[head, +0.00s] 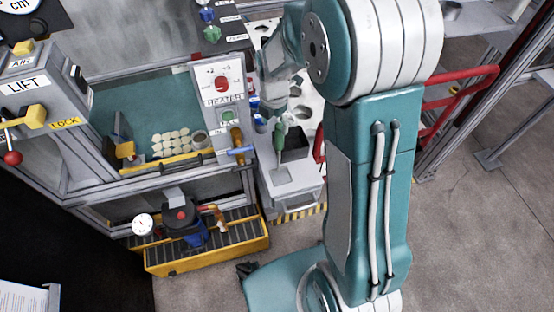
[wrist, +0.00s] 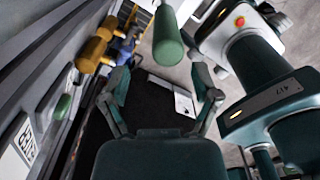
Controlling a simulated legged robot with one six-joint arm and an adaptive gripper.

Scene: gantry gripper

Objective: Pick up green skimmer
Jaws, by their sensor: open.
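The green skimmer (head: 279,136) has a green handle and a thin shaft running down to a flat pale plate. It stands roughly upright at the grey cart in the head view. In the wrist view its rounded green handle (wrist: 167,42) shows at top centre, beyond the fingertips and in line with the gap between them. My gripper (head: 275,116) is right at the handle's upper end in the head view. In the wrist view my gripper (wrist: 160,82) has its two fingers spread, with nothing held between them. Whether a finger touches the handle I cannot tell.
A dark square bin (head: 295,146) sits close right of the skimmer. The heater panel (head: 221,95) and the teal tank (head: 130,92) with pale discs stand to the left. A red rail (head: 455,95) is at right. A yellow-edged tray (head: 208,255) lies low at left.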

